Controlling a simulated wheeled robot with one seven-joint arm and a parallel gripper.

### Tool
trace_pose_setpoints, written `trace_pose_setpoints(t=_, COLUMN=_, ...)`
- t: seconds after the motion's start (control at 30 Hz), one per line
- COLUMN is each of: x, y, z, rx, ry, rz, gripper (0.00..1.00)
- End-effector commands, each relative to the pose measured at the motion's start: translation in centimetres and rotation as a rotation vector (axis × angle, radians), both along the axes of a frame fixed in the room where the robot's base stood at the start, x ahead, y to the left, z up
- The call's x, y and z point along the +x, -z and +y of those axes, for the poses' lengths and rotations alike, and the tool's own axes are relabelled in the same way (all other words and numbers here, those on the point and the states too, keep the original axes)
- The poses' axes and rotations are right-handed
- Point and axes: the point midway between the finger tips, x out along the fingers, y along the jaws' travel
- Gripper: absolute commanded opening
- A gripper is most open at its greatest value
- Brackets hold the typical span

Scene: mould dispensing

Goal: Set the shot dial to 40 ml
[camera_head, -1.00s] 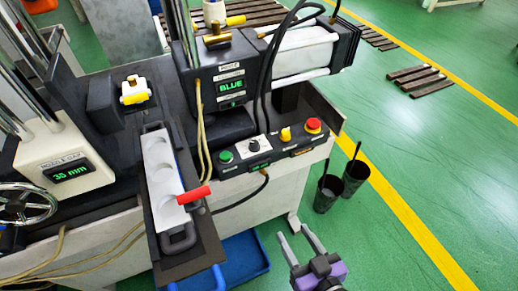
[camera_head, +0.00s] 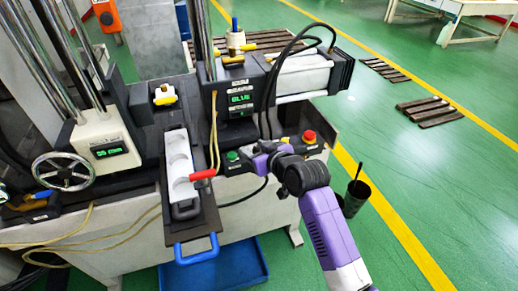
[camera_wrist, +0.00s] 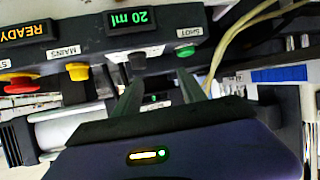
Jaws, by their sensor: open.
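The control panel (camera_wrist: 100,42) fills the top of the wrist view, upside down. Its display (camera_wrist: 131,18) reads 20 ml. The dark shot dial (camera_wrist: 138,58) shows only in part between the yellow knob and the green button. My gripper (camera_wrist: 160,82) is open and empty, its two fingers pointing at the panel. The left finger's tip is just in front of the dial and the right one is near the green button (camera_wrist: 185,50). I cannot tell whether anything touches. In the head view my gripper (camera_head: 262,150) hides the dial.
A yellow knob (camera_wrist: 77,70) and a red button (camera_wrist: 20,80) sit along the panel. Pale cables (camera_head: 214,130) hang beside the green button. A red-handled tool (camera_head: 203,174) lies by the white mould (camera_head: 178,150). A black bin (camera_head: 356,195) stands on the floor at right.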

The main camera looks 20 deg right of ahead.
Motion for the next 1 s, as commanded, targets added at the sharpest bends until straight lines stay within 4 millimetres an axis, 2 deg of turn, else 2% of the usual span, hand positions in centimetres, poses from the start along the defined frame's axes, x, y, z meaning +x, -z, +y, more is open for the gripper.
trace_pose_setpoints(t=0.1, x=1.8, y=-0.6, z=-0.1, rx=-0.041, ry=-0.048, rz=0.069, gripper=0.49)
trace_pose_setpoints(t=0.4, x=3.6, y=-1.2, z=-1.2, rx=-0.182, ry=-0.225, rz=0.348, gripper=0.49)
trace_pose_setpoints(t=0.6, x=2.9, y=-3.4, z=-3.3, rx=-0.277, ry=-0.361, rz=0.558, gripper=0.49)
trace_pose_setpoints(t=0.77, x=1.9, y=-4.8, z=-4.4, rx=-0.314, ry=-0.426, rz=0.657, gripper=0.49)
trace_pose_setpoints(t=0.87, x=1.6, y=-4.8, z=-4.6, rx=-0.321, ry=-0.443, rz=0.680, gripper=0.49)
trace_pose_setpoints(t=1.0, x=1.9, y=-3.5, z=-4.3, rx=-0.319, ry=-0.445, rz=0.685, gripper=0.49)
